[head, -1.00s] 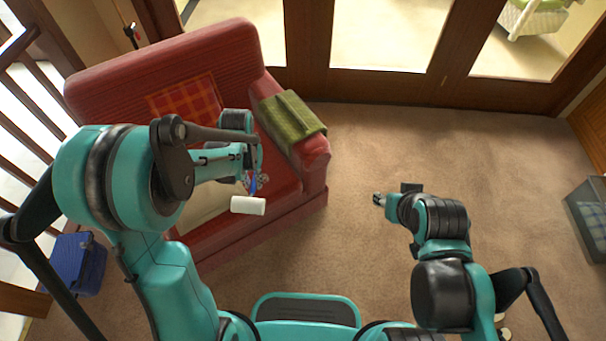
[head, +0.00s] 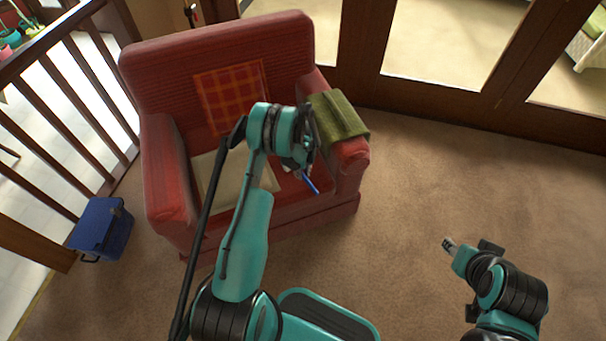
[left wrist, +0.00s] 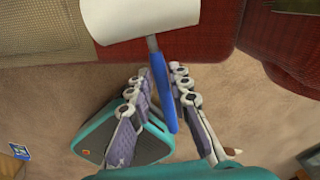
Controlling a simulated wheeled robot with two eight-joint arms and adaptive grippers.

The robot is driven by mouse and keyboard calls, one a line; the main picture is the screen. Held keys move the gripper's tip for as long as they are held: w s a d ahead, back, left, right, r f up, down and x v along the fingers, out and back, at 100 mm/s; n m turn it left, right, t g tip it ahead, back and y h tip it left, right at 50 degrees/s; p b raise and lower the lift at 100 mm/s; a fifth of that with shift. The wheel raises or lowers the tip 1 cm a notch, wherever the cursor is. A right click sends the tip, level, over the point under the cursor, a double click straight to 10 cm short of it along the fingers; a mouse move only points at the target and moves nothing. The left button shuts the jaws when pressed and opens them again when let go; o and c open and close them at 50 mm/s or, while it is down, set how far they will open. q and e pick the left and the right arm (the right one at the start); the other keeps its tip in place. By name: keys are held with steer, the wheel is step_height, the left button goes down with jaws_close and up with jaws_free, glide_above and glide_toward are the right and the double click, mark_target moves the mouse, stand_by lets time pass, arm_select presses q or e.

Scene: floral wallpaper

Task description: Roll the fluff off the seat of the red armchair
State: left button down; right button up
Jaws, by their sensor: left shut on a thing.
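The red armchair (head: 217,36) stands left of centre in the head view. A pale beige cloth or pad (head: 206,174) covers the left part of its seat. My left gripper (head: 302,168) is above the right part of the seat, near the right armrest. It is shut on the blue handle (left wrist: 163,90) of a lint roller, and the handle also shows in the head view (head: 310,183). The white roll (left wrist: 135,18) is at the top of the left wrist view, over the red seat (left wrist: 216,28). I cannot make out any fluff. My right gripper (head: 449,244) is over bare carpet, away from the chair.
A green folded cloth (head: 338,116) hangs over the right armrest. A blue box (head: 101,226) stands left of the chair, beside the wooden railing (head: 62,135). Carpet (head: 430,180) is free to the right.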

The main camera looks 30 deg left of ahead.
arm_select(q)
steer(key=shift+a+f+m, duration=0.15)
steer(key=shift+f+m, duration=0.15)
steer(key=shift+f, duration=0.15)
steer(key=b, duration=0.3)
glide_above(302, 188)
steer(key=shift+f, duration=2.75)
steer(key=shift+w+f, duration=0.1)
steer(key=shift+f, duration=0.95)
steer(key=shift+d, duration=0.25)
steer(key=shift+w+d, duration=1.25)
steer(key=shift+w, duration=0.25)
steer(key=shift+s+a, duration=1.4)
steer(key=shift+s, duration=0.15)
